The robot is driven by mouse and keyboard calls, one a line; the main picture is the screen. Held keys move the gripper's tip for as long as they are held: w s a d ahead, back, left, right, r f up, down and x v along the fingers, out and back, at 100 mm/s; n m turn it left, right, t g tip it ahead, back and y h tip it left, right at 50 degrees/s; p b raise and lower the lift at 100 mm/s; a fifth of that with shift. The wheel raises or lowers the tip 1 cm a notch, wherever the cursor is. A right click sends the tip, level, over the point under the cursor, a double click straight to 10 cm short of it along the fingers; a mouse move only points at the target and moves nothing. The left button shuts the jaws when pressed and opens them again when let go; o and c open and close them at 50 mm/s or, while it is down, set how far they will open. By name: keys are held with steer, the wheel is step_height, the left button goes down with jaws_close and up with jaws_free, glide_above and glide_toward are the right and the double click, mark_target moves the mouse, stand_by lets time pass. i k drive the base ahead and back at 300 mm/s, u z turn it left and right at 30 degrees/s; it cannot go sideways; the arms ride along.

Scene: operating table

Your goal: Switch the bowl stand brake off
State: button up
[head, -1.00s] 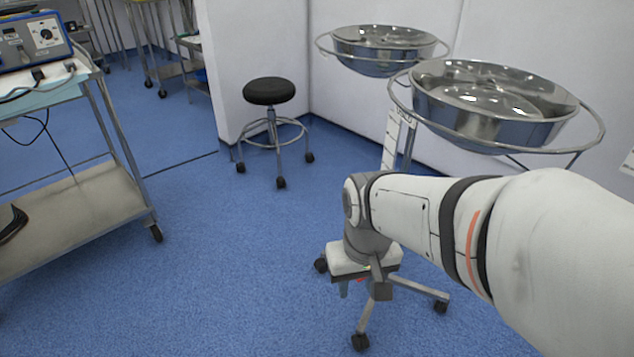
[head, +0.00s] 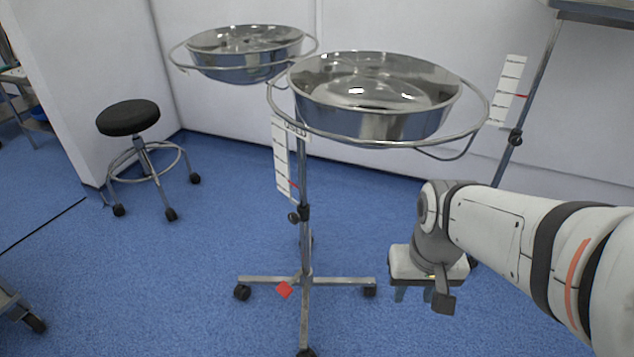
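The bowl stand (head: 304,240) stands upright left of centre, with a steel pole, a cross-shaped base on black castors and two ring holders. A large steel bowl (head: 375,125) sits in the front ring and another bowl (head: 245,68) in the back ring. A small red pedal (head: 285,290), which looks like the brake, sits at the base, left of the pole. Its on or off position cannot be told. My gripper (head: 413,295) points down to the right of the base, apart from the stand. Its two fingers show slightly apart, with nothing seen between them; the wrist hides part of them.
A black-topped stool (head: 130,118) stands at the left by the wall corner. A trolley's castor (head: 34,323) shows at the lower left. Another metal stand (head: 530,100) rises at the right behind my arm.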

mark_target(284, 289)
steer(key=z, duration=0.5)
steer(key=k, duration=1.45)
steer(key=u, duration=0.85)
